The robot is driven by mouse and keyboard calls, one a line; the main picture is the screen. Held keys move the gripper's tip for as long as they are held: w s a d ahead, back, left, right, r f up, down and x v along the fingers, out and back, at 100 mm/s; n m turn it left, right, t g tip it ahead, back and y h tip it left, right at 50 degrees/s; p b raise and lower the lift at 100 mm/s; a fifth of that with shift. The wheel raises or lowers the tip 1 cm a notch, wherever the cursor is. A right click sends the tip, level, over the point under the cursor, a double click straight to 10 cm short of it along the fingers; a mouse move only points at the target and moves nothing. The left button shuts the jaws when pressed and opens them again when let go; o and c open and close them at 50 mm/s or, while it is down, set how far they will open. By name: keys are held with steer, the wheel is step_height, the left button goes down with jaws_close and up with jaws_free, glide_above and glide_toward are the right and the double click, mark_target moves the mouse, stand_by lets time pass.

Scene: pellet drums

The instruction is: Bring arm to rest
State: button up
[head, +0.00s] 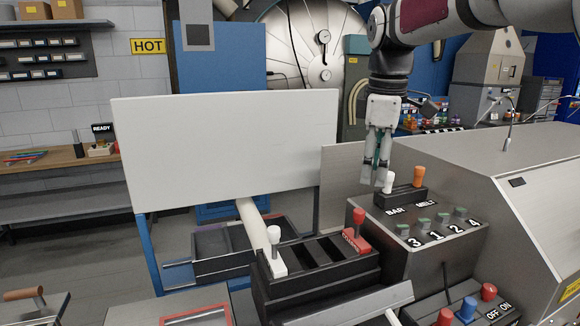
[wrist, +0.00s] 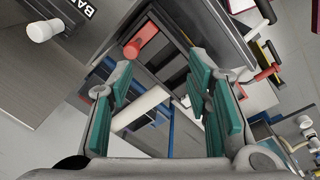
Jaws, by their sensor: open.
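My gripper (head: 379,165) hangs from my arm at the upper right of the head view, fingers pointing down. It is beside the white-knobbed lever (head: 389,181) on the box marked BAR and MELT. In the wrist view my gripper (wrist: 165,105) shows its two green-padded fingers apart with nothing held between them. The white knob (wrist: 42,30) is off to the left there, clear of the fingers. Whether a finger touches the lever in the head view I cannot tell.
An orange-knobbed lever (head: 418,176) stands right of the white one. Below are green buttons (head: 441,218) and a black tray box (head: 315,272) with white and red handles (head: 356,232). A blank white panel (head: 215,145) stands left. Open floor (head: 90,245) lies at far left.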

steer(key=s+f+m+t, duration=0.1)
steer(key=s+f+m, duration=0.2)
steer(key=s, duration=0.6)
steer(key=s+f+m+t, duration=0.1)
steer(key=s+f+m, duration=0.1)
steer(key=s+m, duration=0.3)
steer(key=s+f+m+t, duration=0.2)
steer(key=s+f+m, duration=0.1)
steer(key=s, duration=0.9)
steer(key=shift+s+d+f+m, duration=0.15)
steer(key=shift+s+f+m, duration=0.2)
steer(key=shift+m, duration=0.55)
